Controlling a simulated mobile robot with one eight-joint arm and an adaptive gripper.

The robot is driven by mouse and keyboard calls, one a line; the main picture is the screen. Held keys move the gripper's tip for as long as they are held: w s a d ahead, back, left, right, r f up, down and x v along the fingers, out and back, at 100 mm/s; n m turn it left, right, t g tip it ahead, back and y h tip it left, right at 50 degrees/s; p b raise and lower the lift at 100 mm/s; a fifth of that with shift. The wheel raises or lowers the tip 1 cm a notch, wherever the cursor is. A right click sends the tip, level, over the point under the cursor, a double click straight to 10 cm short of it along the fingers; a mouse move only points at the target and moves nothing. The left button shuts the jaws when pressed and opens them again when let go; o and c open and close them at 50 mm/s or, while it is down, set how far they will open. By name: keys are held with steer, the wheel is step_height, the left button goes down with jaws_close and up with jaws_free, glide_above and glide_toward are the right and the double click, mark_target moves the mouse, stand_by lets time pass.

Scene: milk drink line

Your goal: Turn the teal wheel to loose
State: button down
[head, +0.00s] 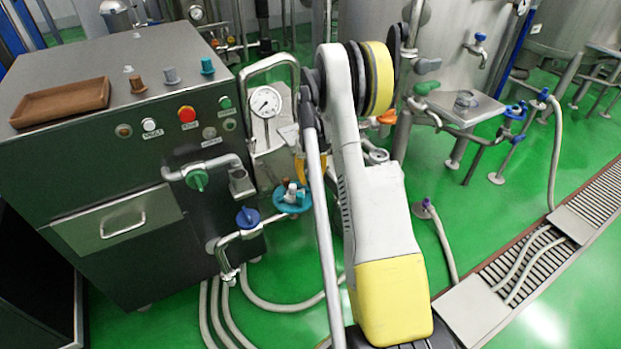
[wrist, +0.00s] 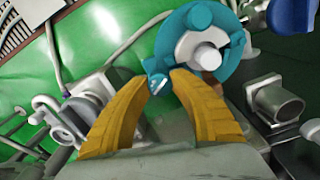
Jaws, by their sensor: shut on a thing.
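The teal wheel (head: 293,205) sits on pipework at the right side of the dark machine cabinet in the head view. In the wrist view the teal wheel (wrist: 168,38) shows at the upper middle, with a white hub and a small teal knob on its near rim. My gripper (wrist: 158,82) has its two yellow fingertips on either side of that knob, shut on it. I cannot read any loose or tight mark.
A blue valve handle (head: 247,217) is close to the wheel at lower left. A green valve handle (head: 196,180) is on the cabinet front. A pressure gauge (head: 266,102) stands above. Hoses (head: 290,303) lie on the green floor, and steel tanks stand behind.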

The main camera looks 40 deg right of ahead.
steer(key=n, duration=0.4)
steer(key=shift+n, duration=0.3)
steer(key=n, duration=0.4)
steer(key=shift+n, duration=0.3)
steer(key=n, duration=0.4)
steer(key=shift+n, duration=2.1)
steer(key=c, duration=1.1)
jaws_free()
steer(key=shift+r, duration=0.1)
